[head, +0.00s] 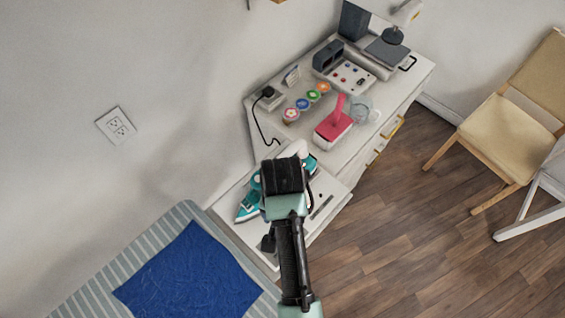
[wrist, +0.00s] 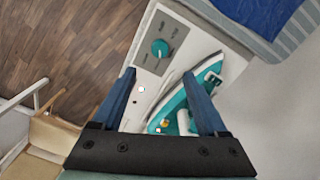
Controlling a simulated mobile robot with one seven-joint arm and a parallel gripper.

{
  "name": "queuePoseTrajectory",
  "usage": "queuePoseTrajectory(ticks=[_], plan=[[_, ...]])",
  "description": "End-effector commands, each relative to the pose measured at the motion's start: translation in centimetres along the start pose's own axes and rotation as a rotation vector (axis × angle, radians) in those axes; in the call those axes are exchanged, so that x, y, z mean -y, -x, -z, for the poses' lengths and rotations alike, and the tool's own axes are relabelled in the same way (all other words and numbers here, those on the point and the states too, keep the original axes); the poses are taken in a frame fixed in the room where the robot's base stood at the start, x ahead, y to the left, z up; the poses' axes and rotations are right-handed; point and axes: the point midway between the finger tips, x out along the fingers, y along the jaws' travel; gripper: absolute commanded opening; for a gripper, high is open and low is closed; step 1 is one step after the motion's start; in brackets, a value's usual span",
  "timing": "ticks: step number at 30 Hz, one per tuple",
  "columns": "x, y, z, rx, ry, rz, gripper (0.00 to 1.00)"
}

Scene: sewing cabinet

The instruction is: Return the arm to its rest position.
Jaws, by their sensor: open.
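My gripper (wrist: 163,101) is open in the wrist view, with its two blue fingers apart and nothing held between them. It is over the near end of the white cabinet top. In the head view my arm hides the gripper's fingers and part of the surface below. A teal and white iron (head: 249,200) lies on the cabinet there. The iron also shows in the wrist view (wrist: 178,103), beyond and partly behind the right finger.
A striped board with a blue cloth (head: 188,272) is at the lower left. A wooden chair (head: 507,128) stands at right on open floor.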

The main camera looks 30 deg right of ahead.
Motion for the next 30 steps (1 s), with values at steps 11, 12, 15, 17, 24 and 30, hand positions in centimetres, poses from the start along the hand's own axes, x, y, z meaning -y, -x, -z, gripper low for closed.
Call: queuePoseTrajectory(ticks=[11, 12, 15, 17, 24, 30], plan=[[0.0, 0.3, 0.0, 0.0, -0.001, -0.001, 0.76], [0.0, 0.3, 0.0, 0.0, -0.001, -0.001, 0.76], [0.0, 0.3, 0.0, 0.0, -0.001, 0.0, 0.76], [0.0, 0.3, 0.0, 0.0, -0.001, 0.0, 0.76], [3.0, 2.6, 3.1, -0.148, 0.057, 0.085, 0.76], [10.8, 12.7, 9.6, -0.581, 0.215, 0.317, 0.76]])
